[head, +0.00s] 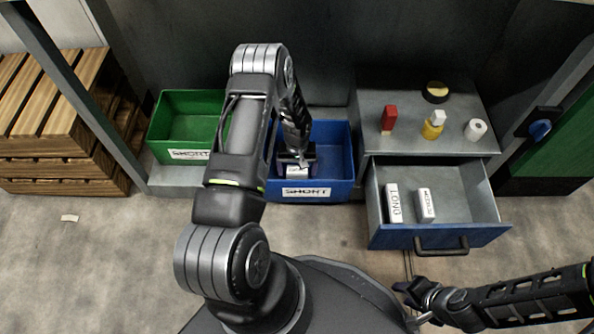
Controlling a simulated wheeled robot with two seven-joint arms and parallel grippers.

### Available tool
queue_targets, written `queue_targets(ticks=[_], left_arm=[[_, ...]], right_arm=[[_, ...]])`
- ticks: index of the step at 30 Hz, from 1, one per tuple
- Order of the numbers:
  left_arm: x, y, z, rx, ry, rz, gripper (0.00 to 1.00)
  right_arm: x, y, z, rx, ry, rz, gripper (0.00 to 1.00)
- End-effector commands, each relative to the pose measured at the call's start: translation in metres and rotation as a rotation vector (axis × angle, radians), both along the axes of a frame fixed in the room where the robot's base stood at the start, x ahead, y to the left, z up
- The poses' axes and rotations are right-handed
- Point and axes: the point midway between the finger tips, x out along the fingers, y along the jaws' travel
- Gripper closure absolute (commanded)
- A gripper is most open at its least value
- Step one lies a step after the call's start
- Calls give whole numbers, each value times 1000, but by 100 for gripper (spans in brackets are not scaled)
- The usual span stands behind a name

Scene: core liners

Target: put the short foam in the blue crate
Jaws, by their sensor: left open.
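The blue crate (338,165), with a label reading SHORT, stands on a low shelf in the middle. My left gripper (297,163) is inside or just over the crate, pointing down, with its jaws open. A small white block (297,171), which looks like the short foam, shows at its fingertips; I cannot tell whether it rests on the crate floor. My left arm hides the left part of the crate. My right gripper (408,293) is low at the right, away from the crate; its jaws are not clear.
A green crate (190,153) stands left of the blue one. An open drawer (455,237) at right holds white foams marked LONG (394,203) and, apparently, MEDIUM (426,205). A red bottle (389,119), yellow bottle (432,130) and white roll (475,129) stand on the cabinet.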

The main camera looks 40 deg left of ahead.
Motion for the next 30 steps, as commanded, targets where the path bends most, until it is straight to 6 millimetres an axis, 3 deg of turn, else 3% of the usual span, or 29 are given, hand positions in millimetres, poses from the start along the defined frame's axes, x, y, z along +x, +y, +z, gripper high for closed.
queue_targets(ticks=[6,12,18,30], left_arm=[[1,0,51,1,-3,0,11],[0,0,85,1,-1,1,11],[0,0,98,0,0,-1,11],[0,0,97,0,0,0,11]], right_arm=[[-3,0,22,1,8,4,64],[-5,0,33,4,15,8,64],[-6,0,36,4,17,10,64],[-6,0,36,4,17,10,64]])
